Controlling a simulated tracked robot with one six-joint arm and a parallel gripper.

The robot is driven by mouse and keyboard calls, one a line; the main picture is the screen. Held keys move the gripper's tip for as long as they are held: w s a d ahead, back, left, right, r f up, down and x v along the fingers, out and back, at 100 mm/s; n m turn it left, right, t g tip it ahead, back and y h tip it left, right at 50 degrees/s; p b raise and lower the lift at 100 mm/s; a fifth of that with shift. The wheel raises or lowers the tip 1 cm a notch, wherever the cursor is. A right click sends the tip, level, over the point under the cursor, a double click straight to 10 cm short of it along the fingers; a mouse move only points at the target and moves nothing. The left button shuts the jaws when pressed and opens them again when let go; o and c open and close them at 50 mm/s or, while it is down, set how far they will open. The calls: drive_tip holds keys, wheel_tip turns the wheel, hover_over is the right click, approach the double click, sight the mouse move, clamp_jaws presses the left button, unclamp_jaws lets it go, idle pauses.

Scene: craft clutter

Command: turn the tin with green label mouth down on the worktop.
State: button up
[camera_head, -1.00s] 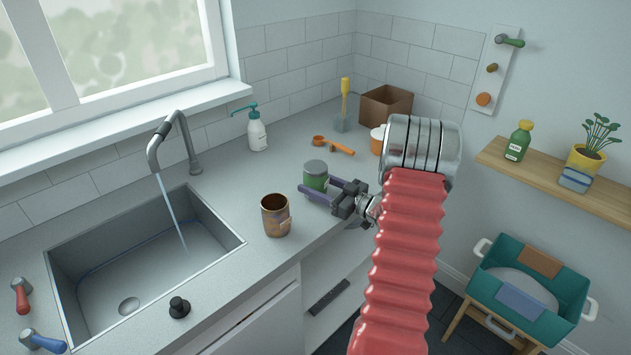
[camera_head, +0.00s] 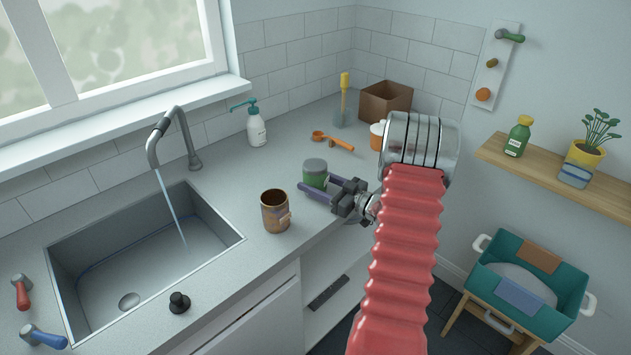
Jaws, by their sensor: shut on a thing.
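The tin with green label (camera_head: 315,175) is on the worktop (camera_head: 340,232), right of the brown tin. It looks upright, and its upper end shows a plain grey face with no dark opening visible. My gripper (camera_head: 317,186) comes in from the right, low at the worktop, with its purple fingers on either side of the tin. It is shut on the tin. The near finger hides part of the tin's lower edge, so I cannot tell whether its base rests flat.
A rusty brown tin (camera_head: 275,213) stands open end up close left of my fingers. The sink (camera_head: 130,265) with running water is further left. Behind are a soap bottle (camera_head: 256,128), an orange tool (camera_head: 334,141), an orange-and-white pot (camera_head: 377,135) and a cardboard box (camera_head: 386,103).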

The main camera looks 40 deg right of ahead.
drive_tip(key=o, duration=1.2)
drive_tip(key=shift+s, duration=0.1)
drive_tip(key=v, duration=1.3)
drive_tip(key=shift+s, duration=0.3)
drive_tip(key=shift+f, duration=0.15)
